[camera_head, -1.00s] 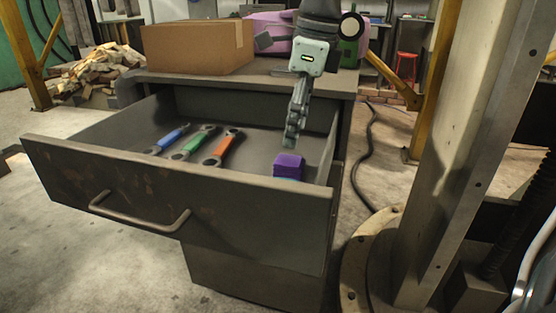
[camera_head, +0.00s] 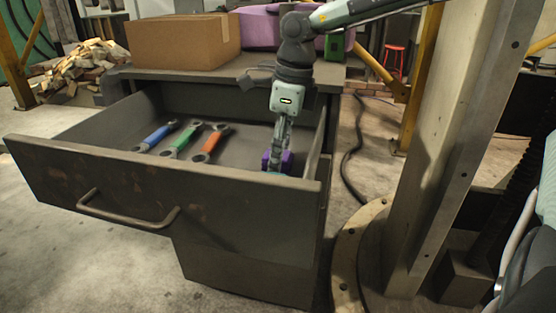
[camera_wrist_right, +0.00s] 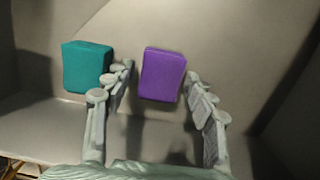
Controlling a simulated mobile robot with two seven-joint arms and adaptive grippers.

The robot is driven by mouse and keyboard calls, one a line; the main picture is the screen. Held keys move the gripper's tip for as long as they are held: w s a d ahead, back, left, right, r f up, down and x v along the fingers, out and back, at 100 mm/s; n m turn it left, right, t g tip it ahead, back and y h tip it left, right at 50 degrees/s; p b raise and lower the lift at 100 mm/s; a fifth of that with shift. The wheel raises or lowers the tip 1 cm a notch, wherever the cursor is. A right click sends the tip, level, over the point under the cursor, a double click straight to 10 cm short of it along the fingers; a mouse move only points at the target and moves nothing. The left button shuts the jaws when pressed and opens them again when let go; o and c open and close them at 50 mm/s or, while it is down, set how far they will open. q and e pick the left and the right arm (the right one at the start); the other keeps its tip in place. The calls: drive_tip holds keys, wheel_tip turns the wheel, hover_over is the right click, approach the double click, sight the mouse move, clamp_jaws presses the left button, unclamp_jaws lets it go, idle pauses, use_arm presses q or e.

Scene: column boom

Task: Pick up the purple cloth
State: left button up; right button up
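The purple cloth (camera_head: 289,160) is a small folded block in the front right corner of the open drawer (camera_head: 160,184). It shows whole in the right wrist view (camera_wrist_right: 163,75). My right gripper (camera_head: 276,166) points down into the drawer and partly hides it in the head view. In the wrist view the gripper (camera_wrist_right: 159,73) is open, one fingertip on either side of the purple cloth, with gaps showing. A teal block, apparently another folded cloth (camera_wrist_right: 87,67), sits to the left, outside the left finger. My left gripper is not in view.
Wrenches with blue (camera_head: 157,136), green (camera_head: 186,139) and orange (camera_head: 211,142) handles lie left of the cloths in the drawer. The drawer walls stand close to the right gripper. A cardboard box (camera_head: 183,42) sits on the cabinet top.

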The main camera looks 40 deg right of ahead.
drive_tip(key=c, duration=0.9)
drive_tip(key=shift+r, duration=0.1)
